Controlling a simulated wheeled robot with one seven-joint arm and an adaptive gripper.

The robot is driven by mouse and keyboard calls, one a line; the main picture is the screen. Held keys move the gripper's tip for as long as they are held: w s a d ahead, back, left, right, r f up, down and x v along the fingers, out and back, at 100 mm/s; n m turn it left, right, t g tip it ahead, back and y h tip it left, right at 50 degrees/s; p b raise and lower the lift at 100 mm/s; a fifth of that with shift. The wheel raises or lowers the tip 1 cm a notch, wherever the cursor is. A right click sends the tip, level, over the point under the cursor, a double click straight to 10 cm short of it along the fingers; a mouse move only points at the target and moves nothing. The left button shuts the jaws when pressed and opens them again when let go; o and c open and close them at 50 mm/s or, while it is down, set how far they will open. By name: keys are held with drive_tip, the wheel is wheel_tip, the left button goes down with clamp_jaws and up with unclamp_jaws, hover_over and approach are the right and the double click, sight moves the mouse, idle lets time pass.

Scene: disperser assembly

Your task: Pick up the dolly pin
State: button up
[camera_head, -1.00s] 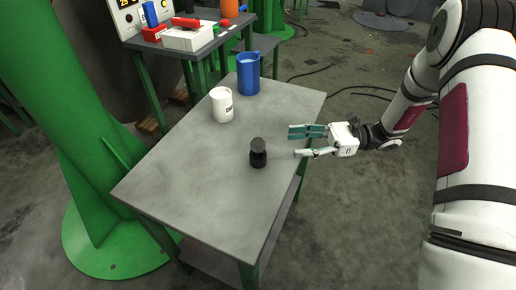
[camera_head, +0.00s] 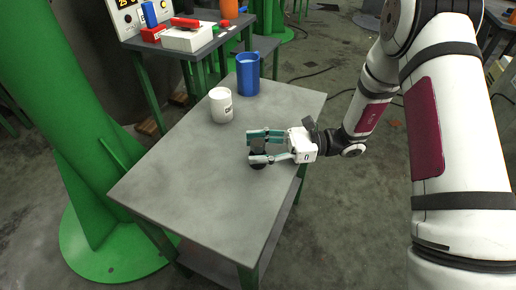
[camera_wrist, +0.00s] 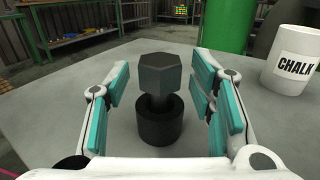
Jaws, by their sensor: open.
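The dolly pin (camera_wrist: 160,84) is a dark grey piece with a hexagonal head on a narrower shaft, in the wrist view. It stands upright in or on a black ribbed round base (camera_wrist: 160,122) on the grey table (camera_head: 185,190). In the head view the dark pin (camera_head: 258,160) is partly hidden by my fingers. My gripper (camera_head: 262,147) is open at table height. In the wrist view its teal finger pads (camera_wrist: 160,100) stand on both sides of the pin, with gaps left and right.
A white mug marked CHALK (camera_wrist: 290,62) stands to the right in the wrist view; the head view shows this mug (camera_head: 221,105) too. A blue jug (camera_head: 248,74) stands behind it. A side table with a white box (camera_head: 188,38) is farther back. The table's front left is clear.

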sight(260, 142)
clamp_jaws()
drive_tip(key=shift+r, duration=0.8)
drive_tip(key=shift+d+r+p, duration=0.2)
drive_tip(key=shift+r+p, duration=0.45)
drive_tip(key=shift+r, duration=0.55)
drive_tip(key=s+d+p, duration=0.1)
drive_tip(key=s+d, duration=0.1)
drive_tip(key=d, duration=0.5)
drive_tip(key=s+d+r, duration=0.1)
drive_tip(key=s+d, duration=0.2)
drive_tip(key=d, duration=0.4)
drive_tip(key=shift+s+d+p, duration=0.25)
drive_tip(key=shift+d+p, duration=0.05)
drive_tip(key=shift+p, duration=0.1)
